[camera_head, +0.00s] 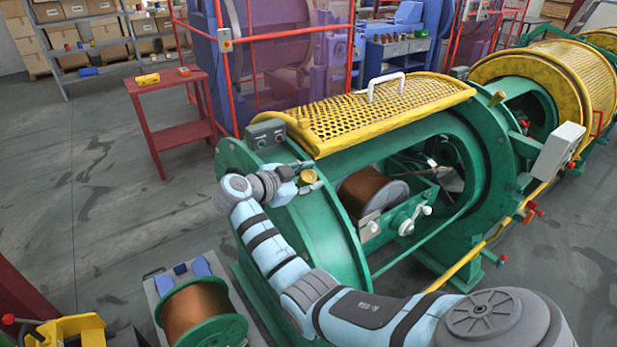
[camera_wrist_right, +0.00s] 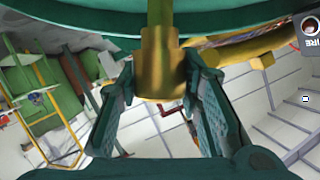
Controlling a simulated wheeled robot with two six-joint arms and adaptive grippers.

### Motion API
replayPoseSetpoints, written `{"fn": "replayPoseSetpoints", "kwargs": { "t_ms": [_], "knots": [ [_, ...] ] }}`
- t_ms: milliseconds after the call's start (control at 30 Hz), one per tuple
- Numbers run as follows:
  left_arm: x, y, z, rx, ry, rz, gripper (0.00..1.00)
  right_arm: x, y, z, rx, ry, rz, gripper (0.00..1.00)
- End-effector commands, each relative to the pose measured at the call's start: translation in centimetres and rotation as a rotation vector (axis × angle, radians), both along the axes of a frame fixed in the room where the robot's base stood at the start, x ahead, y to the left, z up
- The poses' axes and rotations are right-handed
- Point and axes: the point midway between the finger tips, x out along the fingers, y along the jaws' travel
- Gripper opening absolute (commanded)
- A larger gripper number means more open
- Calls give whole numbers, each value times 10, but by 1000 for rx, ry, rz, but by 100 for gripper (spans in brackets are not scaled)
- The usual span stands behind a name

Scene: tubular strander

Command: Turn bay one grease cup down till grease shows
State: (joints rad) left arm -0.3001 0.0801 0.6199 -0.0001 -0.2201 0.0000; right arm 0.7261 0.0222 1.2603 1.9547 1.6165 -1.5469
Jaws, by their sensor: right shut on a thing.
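The brass grease cup (camera_wrist_right: 160,65) hangs on a greenish-yellow stem in the right wrist view. My right gripper (camera_wrist_right: 161,80) has one finger on each side of the cup and is shut on it. In the head view my right gripper (camera_head: 289,174) is at the green end frame of the strander, below the control box. A small round brass-coloured fitting (camera_head: 308,176) shows just right of it; I cannot tell if it is the same cup. I can make out no grease on the cup. My left gripper is not in view.
A yellow perforated guard (camera_head: 375,112) with a white handle stands above the bay. A copper-coloured spool (camera_head: 370,190) sits inside the green frame. A grey control box (camera_head: 266,133) is close behind my gripper.

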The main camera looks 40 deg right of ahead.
Motion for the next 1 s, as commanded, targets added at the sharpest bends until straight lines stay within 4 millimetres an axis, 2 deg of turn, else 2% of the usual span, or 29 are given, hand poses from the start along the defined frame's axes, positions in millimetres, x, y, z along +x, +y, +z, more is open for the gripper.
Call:
{"fn": "replayPoseSetpoints", "kwargs": {
  "t_ms": [300, 600, 1000],
  "knots": [
    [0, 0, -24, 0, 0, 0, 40, 0, 0, -7, 107, -7, -230, 5],
    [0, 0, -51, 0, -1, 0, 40, -1, 0, -7, 160, -12, -355, 5],
    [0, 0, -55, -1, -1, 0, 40, -3, 1, -5, 176, -7, -388, 5]
  ]
}}
